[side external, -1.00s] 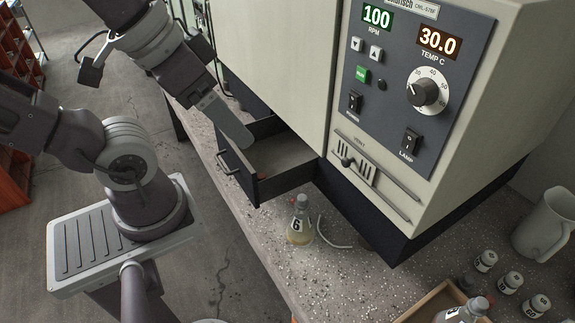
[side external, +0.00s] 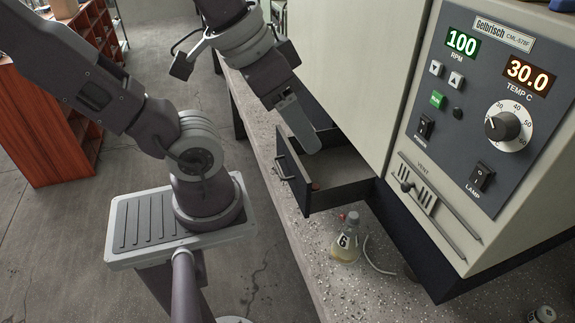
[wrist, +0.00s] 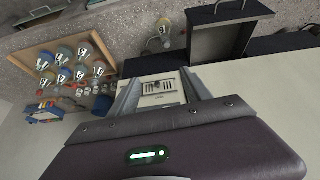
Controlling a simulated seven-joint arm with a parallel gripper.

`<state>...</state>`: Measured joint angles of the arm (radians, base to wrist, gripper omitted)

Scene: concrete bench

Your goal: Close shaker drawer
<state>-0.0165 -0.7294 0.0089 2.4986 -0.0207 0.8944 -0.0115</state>
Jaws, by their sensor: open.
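The shaker is a large cream cabinet (side external: 345,60) with a dark control panel. Its dark grey drawer (side external: 345,192) stands pulled out below the body, with a bar handle on its front. In the wrist view the open drawer (wrist: 218,42) shows at the top right, handle at the top edge. My gripper (side external: 307,140) appears over the drawer opening in the side view, near the inside of the front panel; I cannot tell whether it touches. In the wrist view my gripper (wrist: 160,85) has its two fingers spread apart, with nothing between them.
A small flask labelled 6 (side external: 345,246) stands on the speckled bench (side external: 315,262) beside the drawer, with a thin tube near it. A wooden tray (wrist: 35,62) of several labelled flasks lies at the left in the wrist view. An orange-red shelf (side external: 45,125) stands behind.

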